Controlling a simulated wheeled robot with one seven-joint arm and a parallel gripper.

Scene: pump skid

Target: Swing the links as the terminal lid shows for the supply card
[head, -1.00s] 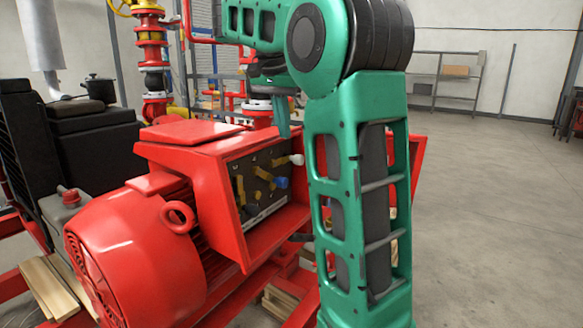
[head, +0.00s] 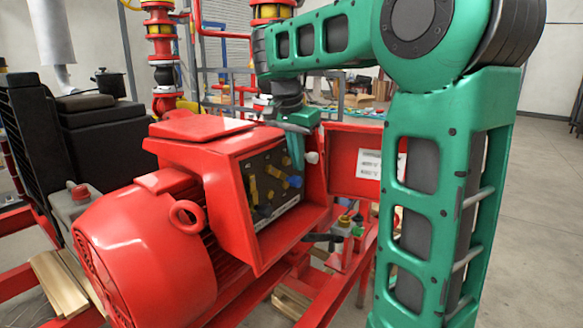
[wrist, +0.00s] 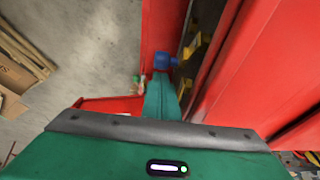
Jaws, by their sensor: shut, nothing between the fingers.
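The open red terminal box (head: 222,212) on the motor holds a dark board (head: 262,205) with several yellow links (head: 253,188). A blue knob (head: 295,181) and a white knob (head: 312,157) stick out at its right side. The blue knob also shows in the wrist view (wrist: 163,60). The red terminal lid (head: 341,155) stands open to the right with a white printed label (head: 369,163), too small to read; my arm hides part of the lid. My gripper (head: 297,160) is shut and empty, pointing down in front of the board, near both knobs. Contact cannot be told.
Red pipework (head: 163,50) stands behind. Wooden blocks (head: 60,280) lie at lower left. Open concrete floor (head: 535,210) is at the right.

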